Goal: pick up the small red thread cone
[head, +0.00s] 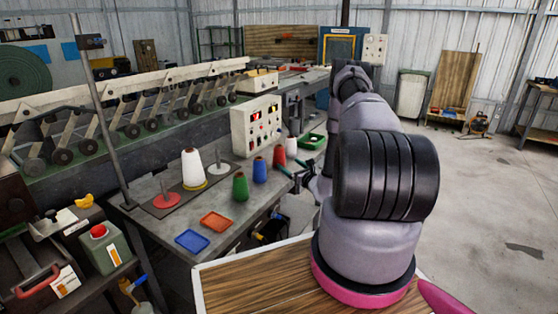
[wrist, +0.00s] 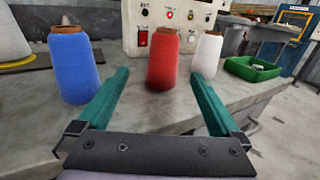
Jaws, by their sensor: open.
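The small red thread cone (wrist: 163,60) stands upright on the grey table, ahead of my gripper in the wrist view. It also shows in the head view (head: 279,157), near the table's right edge. My gripper (wrist: 160,84) is open and empty, with green fingers spread wide. The red cone lies between the lines of the two fingers, a little beyond or about level with their tips; the exact gap cannot be told. In the head view my gripper (head: 294,177) is partly hidden by my arm.
A blue cone (wrist: 74,64) stands just left of the left finger, and a white cone (wrist: 207,54) close behind the right finger. A control box (head: 256,126) stands behind them. A green cone (head: 240,186), a large white cone (head: 193,168) and trays (head: 193,240) share the table. A green bin (wrist: 252,69) is at right.

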